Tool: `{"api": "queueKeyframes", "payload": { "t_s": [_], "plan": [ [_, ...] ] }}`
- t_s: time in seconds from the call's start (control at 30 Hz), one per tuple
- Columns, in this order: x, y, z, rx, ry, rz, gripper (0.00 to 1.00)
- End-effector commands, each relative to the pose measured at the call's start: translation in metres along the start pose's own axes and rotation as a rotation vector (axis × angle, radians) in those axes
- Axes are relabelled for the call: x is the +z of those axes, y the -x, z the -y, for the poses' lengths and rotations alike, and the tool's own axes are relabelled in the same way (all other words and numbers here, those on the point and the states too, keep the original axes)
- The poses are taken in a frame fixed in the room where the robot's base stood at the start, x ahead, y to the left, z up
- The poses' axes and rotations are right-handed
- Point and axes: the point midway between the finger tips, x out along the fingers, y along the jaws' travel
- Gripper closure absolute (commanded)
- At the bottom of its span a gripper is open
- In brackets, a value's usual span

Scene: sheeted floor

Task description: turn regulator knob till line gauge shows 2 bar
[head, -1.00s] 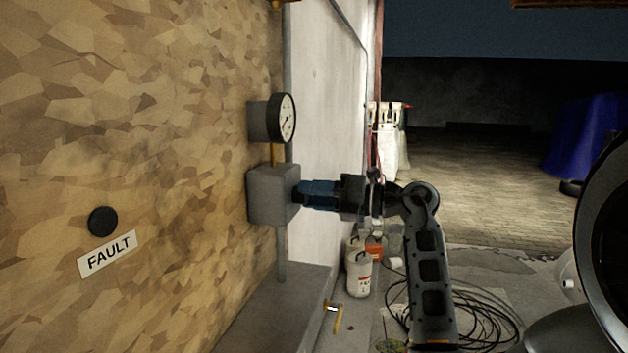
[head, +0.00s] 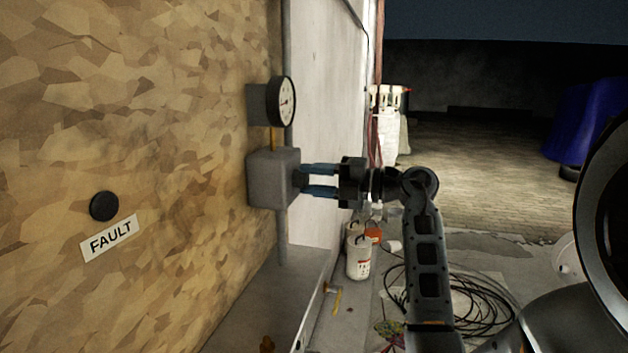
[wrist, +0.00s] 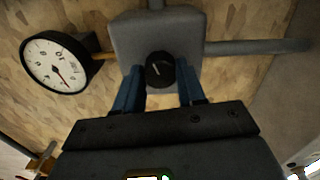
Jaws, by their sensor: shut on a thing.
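The regulator is a grey box (head: 274,178) on the wall beside a grey pipe. Its black round knob (wrist: 160,70), with a pale pointer line, faces the wrist camera; my fingers hide it in the head view. My gripper (head: 304,180) reaches in from the right, its blue fingers one above the other. In the wrist view my gripper (wrist: 158,74) has a finger on each side of the knob and is shut on it. The round white line gauge (head: 286,101) sits above the box. In the wrist view the gauge (wrist: 52,62) appears tilted; its numbers are too small to read surely.
A black button (head: 104,206) and a FAULT label (head: 109,238) are on the patterned wall at left. A grey ledge (head: 262,300) runs below the box. White containers (head: 358,255) and coiled black cable (head: 470,300) lie on the floor beyond.

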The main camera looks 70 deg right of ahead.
Motion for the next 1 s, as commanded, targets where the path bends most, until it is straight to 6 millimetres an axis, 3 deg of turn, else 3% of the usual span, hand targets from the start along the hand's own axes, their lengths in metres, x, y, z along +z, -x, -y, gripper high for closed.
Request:
{"api": "queueKeyframes", "payload": {
  "t_s": [0.27,0.3,0.53,0.83,1.0],
  "plan": [
    [0.001,0.001,0.000,-0.001,0.000,0.004,0.91],
    [0.001,0.000,0.000,-0.001,0.000,0.004,0.58],
    [0.001,0.000,0.000,-0.001,0.001,0.002,0.36],
    [0.001,0.003,0.001,0.000,0.001,0.002,0.35],
    [0.001,0.025,0.002,-0.001,0.002,0.005,0.35]
  ]
}}
